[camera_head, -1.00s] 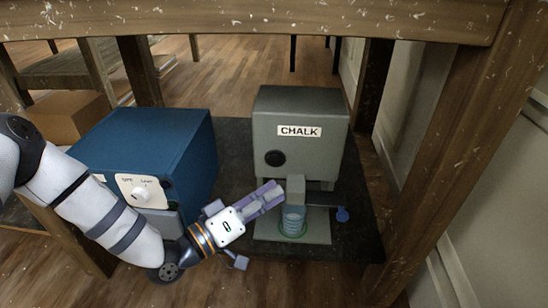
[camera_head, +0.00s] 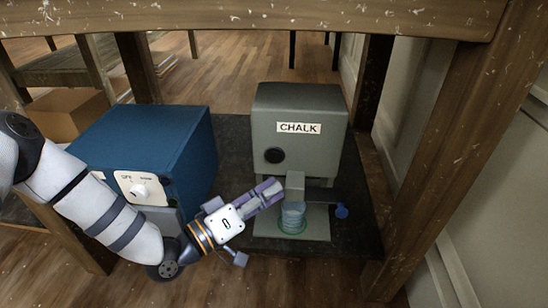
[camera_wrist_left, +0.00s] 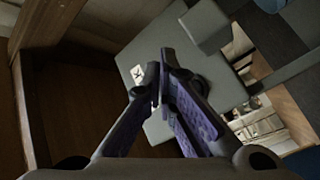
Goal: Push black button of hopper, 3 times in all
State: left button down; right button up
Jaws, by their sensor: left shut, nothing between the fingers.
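The hopper (camera_head: 325,150) is a grey box with a CHALK label, standing on a dark mat. Its round black button (camera_head: 274,156) is on the front face, lower left. My left gripper (camera_head: 272,187) is shut and empty, below the button and left of the grey spout, apart from the button in the head view. In the left wrist view the closed fingers (camera_wrist_left: 165,75) cover part of the hopper's grey face (camera_wrist_left: 160,128). A clear cup (camera_head: 292,217) stands under the spout on a grey base plate. My right gripper is not in view.
A blue box (camera_head: 160,135) with a white dial panel stands at the left, behind my left arm. A blue-knobbed lever (camera_head: 341,211) sticks out right of the spout. Wooden legs and a top beam (camera_head: 250,18) frame the space.

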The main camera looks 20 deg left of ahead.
aim_at(274, 157)
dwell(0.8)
pick_arm(q)
jog(key=shift+w+a+b, duration=0.15)
jog(key=shift+w+a, duration=0.1)
jog(key=shift+w, duration=0.55)
jog(key=shift+w+a+b, duration=0.2)
jog(key=shift+w, duration=0.65)
jog(key=shift+w+a+b, duration=0.15)
jog(key=shift+w+a, duration=0.1)
jog(key=shift+w, duration=0.55)
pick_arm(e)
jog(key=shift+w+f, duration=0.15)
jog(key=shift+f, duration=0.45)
pick_arm(q)
jog(key=shift+w, duration=0.1)
jog(key=shift+w+a, duration=0.1)
jog(key=shift+w, duration=0.2)
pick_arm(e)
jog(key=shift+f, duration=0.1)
